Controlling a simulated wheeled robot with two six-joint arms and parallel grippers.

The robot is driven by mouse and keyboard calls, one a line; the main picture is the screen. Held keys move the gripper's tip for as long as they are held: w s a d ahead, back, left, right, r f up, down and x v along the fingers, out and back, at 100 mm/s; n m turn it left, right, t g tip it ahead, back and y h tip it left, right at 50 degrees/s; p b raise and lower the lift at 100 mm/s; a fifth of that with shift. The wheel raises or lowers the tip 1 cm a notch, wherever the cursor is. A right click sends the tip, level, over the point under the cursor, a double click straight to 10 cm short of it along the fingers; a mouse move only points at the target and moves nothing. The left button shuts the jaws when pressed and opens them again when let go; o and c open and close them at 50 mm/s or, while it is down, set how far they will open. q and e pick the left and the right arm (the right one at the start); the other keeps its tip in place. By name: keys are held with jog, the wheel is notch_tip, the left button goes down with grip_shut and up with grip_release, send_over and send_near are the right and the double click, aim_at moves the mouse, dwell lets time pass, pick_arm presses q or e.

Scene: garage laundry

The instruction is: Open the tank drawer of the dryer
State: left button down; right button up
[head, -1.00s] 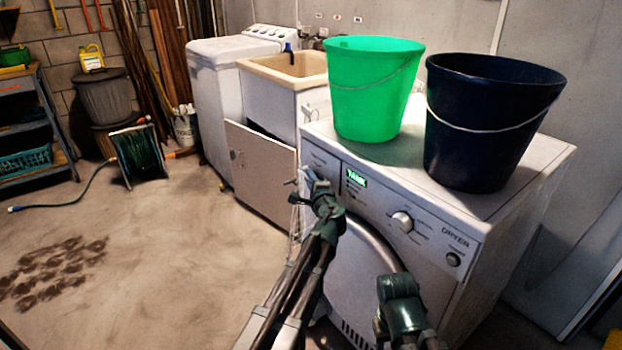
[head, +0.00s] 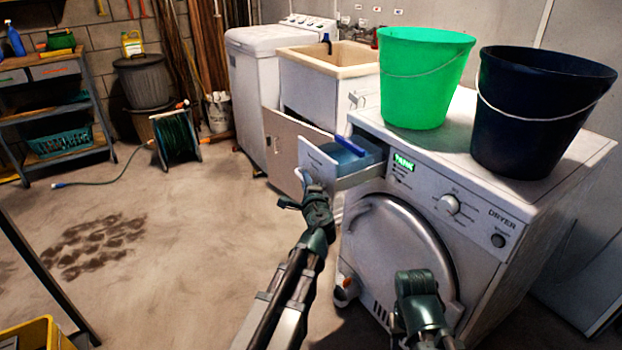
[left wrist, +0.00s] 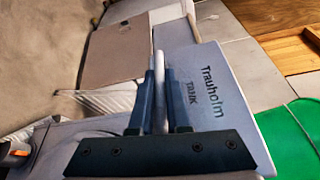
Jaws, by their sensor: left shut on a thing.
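The white dryer (head: 400,250) stands at the right. Its tank drawer (head: 316,163) sticks out from the upper left of the dryer's front, with a blue tank (head: 355,157) showing inside. In the left wrist view the drawer front (left wrist: 210,95) reads "Trauholm TANK". My left gripper (head: 299,188) is at the drawer front. It is shut on a thin pale handle (left wrist: 160,85), seen between its fingers in the left wrist view. My right gripper (head: 416,283) is low in front of the dryer door; its fingers cannot be made out.
A green bucket (head: 425,80) and a dark bucket (head: 535,115) stand on the dryer. A sink cabinet (head: 300,105) with a hinged panel is just left of the drawer. The floor (head: 190,220) at the left is mostly clear.

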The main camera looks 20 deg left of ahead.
pick_arm(q)
jog(key=shift+s+a, duration=0.2)
jog(key=shift+s, duration=0.2)
pick_arm(e)
jog(key=shift+s+a, duration=0.15)
jog(key=shift+s, duration=0.05)
pick_arm(q)
jog(key=c, duration=0.9)
grip_release()
